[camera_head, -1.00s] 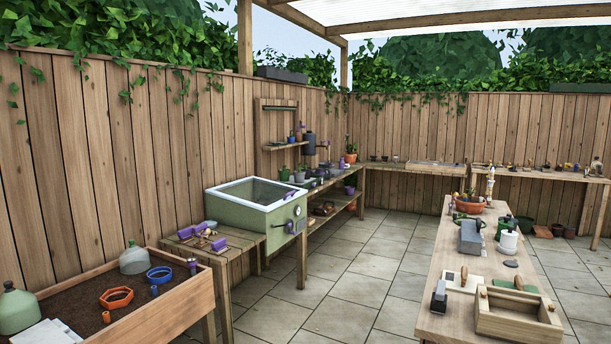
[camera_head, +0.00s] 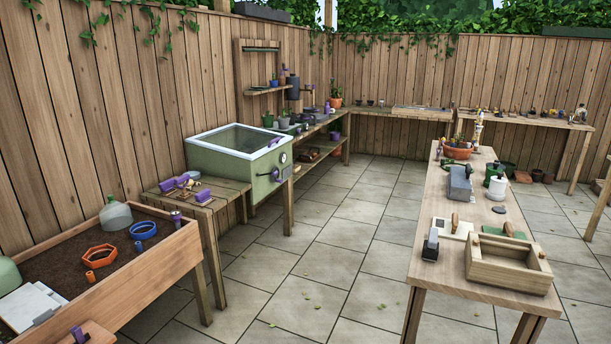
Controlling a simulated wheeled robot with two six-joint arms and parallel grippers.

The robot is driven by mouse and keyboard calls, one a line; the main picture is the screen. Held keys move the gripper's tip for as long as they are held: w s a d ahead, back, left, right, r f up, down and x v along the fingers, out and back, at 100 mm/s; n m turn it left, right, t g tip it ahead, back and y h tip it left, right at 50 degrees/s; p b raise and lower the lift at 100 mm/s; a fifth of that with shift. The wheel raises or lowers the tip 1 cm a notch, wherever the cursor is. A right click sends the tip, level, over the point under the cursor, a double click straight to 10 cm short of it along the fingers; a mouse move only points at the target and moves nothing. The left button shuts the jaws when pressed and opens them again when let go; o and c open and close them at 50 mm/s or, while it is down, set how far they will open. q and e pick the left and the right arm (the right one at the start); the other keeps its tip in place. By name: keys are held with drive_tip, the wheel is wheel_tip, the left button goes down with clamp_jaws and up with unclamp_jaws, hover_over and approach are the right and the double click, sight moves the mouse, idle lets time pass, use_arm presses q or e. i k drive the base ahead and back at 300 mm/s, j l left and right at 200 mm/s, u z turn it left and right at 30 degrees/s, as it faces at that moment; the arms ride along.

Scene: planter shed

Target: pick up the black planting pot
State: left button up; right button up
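No single black planting pot can be made out for certain at this distance. Small dark pots (camera_head: 370,102) stand on the far bench near the back corner. All are too small to tell apart surely. Neither of my grippers is in view.
A soil-filled wooden bed (camera_head: 150,280) is at the near left, with a green lidded box (camera_head: 236,170) behind it. A wooden worktable (camera_head: 425,260) with a wooden box (camera_head: 510,268) stands at the right. The paving (camera_head: 330,240) between them is open.

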sight(293, 116)
drive_tip(key=i+j+u, duration=0.15)
drive_tip(key=i, duration=0.45)
drive_tip(key=i+j+u, duration=0.1)
drive_tip(key=i+j, duration=0.15)
drive_tip(key=i, duration=0.4)
drive_tip(key=i+j+u, duration=0.15)
drive_tip(key=i, duration=0.5)
drive_tip(key=i+l+z, duration=0.15)
drive_tip(key=i+z, duration=0.2)
drive_tip(key=i, duration=0.35)
drive_tip(key=i+z, duration=0.3)
drive_tip(key=i, duration=0.35)
drive_tip(key=i+j+z, duration=0.2)
drive_tip(key=i+z, duration=0.15)
drive_tip(key=i, duration=0.35)
drive_tip(key=i+l, duration=0.1)
drive_tip(key=i, duration=0.9)
drive_tip(key=i+l, duration=0.1)
drive_tip(key=i, duration=0.9)
drive_tip(key=l+z, duration=0.05)
